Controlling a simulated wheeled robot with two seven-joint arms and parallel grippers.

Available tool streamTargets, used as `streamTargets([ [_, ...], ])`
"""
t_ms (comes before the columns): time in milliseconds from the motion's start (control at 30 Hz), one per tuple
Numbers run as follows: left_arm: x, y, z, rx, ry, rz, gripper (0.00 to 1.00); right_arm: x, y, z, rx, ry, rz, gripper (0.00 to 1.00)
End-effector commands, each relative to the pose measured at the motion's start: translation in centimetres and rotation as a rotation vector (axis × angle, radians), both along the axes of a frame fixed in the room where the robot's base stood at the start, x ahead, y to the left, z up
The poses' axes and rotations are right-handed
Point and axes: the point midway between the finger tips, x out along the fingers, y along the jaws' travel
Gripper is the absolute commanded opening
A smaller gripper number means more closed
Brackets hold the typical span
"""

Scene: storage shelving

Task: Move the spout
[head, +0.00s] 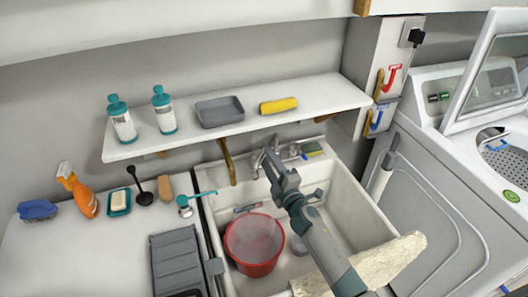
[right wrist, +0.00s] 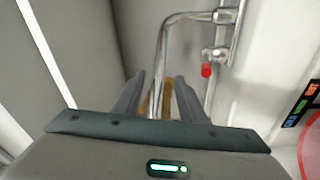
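The spout is a chrome pipe on the faucet at the back of the sink. In the right wrist view the spout (right wrist: 163,50) comes from the upper right, bends, and runs down between my fingers. My right gripper (right wrist: 157,95) is open, with one finger on each side of the pipe and visible gaps. In the head view my right gripper (head: 272,168) is over the back of the sink, at the faucet (head: 290,153), and hides part of the spout. My left gripper is in neither view.
The sink (head: 347,213) holds a red bucket (head: 254,250). A white shelf (head: 240,130) with bottles and a grey tray (head: 220,111) hangs above. A grey ribbed rack (head: 178,262) lies left of the sink. A washing machine (head: 440,190) stands at right. A red knob (right wrist: 206,71) is beside the spout.

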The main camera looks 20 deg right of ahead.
Motion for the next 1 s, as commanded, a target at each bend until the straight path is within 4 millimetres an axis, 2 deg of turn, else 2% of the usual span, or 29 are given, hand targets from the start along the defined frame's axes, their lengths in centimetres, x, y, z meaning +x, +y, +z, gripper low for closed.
streamTargets([
  [100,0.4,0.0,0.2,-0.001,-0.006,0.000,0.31,1.8,0.2,0.2,0.002,-0.001,-0.001,0.38],
  [233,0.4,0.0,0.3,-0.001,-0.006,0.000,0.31,3.1,0.4,0.3,0.001,-0.001,0.000,0.38],
  [400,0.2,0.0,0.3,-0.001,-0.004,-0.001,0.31,3.8,0.5,0.4,0.000,0.000,0.000,0.38],
  [667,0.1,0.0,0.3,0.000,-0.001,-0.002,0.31,3.8,0.5,0.3,0.000,0.000,0.000,0.38],
  [700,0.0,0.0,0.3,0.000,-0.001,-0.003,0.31,3.8,0.5,0.3,0.000,0.000,0.000,0.35],
  [833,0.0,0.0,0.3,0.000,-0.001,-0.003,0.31,3.8,0.5,0.3,0.000,0.000,0.000,0.04],
  [867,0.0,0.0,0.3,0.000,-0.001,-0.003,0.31,3.8,0.5,0.3,0.000,0.000,0.000,0.00],
  [1000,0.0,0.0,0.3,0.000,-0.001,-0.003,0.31,3.8,0.5,0.3,0.000,0.000,0.000,0.00],
])
